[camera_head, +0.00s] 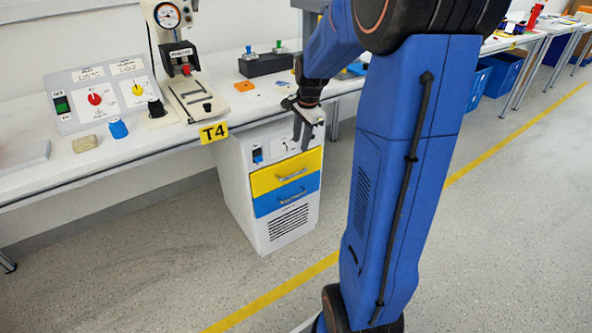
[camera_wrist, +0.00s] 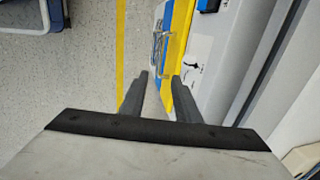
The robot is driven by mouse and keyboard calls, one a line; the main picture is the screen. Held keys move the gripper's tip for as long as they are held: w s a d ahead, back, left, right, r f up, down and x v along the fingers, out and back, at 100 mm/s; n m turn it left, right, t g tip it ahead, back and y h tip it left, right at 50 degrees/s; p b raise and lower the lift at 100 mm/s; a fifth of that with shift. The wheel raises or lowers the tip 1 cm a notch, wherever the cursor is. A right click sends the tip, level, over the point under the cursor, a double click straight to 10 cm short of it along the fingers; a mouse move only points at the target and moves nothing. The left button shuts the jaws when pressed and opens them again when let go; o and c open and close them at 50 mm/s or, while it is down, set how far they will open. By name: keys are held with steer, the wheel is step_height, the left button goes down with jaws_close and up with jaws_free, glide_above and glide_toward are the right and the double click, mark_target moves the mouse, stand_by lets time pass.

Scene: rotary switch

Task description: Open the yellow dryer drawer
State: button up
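The yellow drawer (camera_head: 286,173) is the upper drawer of the white dryer cabinet (camera_head: 235,185) under the bench. It looks shut, flush with the blue drawer (camera_head: 287,195) below it, and has a metal bar handle (camera_head: 291,174). My gripper (camera_head: 306,143) is above and in front of the yellow drawer, its fingers pointing down. In the wrist view my gripper's two fingers (camera_wrist: 158,90) are apart with nothing between them. The yellow drawer (camera_wrist: 180,40) and a handle (camera_wrist: 159,45) show beyond the fingertips. The fingers appear apart from the handle.
The bench (camera_head: 130,145) edge with a yellow T4 label (camera_head: 213,132) lies above the cabinet. A control panel (camera_head: 100,95) and a gauge press (camera_head: 180,60) stand on it. The floor (camera_head: 380,290) in front of the drawers is clear, marked by a yellow line.

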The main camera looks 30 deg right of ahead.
glide_toward(296, 169)
steer(key=a+f, duration=0.1)
steer(key=f, duration=0.1)
steer(key=s+a+f, duration=0.1)
steer(key=s+f, duration=0.1)
steer(key=f, duration=0.1)
steer(key=shift+s+a+f, duration=0.15)
steer(key=shift+a+f, duration=0.15)
steer(key=shift+a, duration=0.1)
jaws_close()
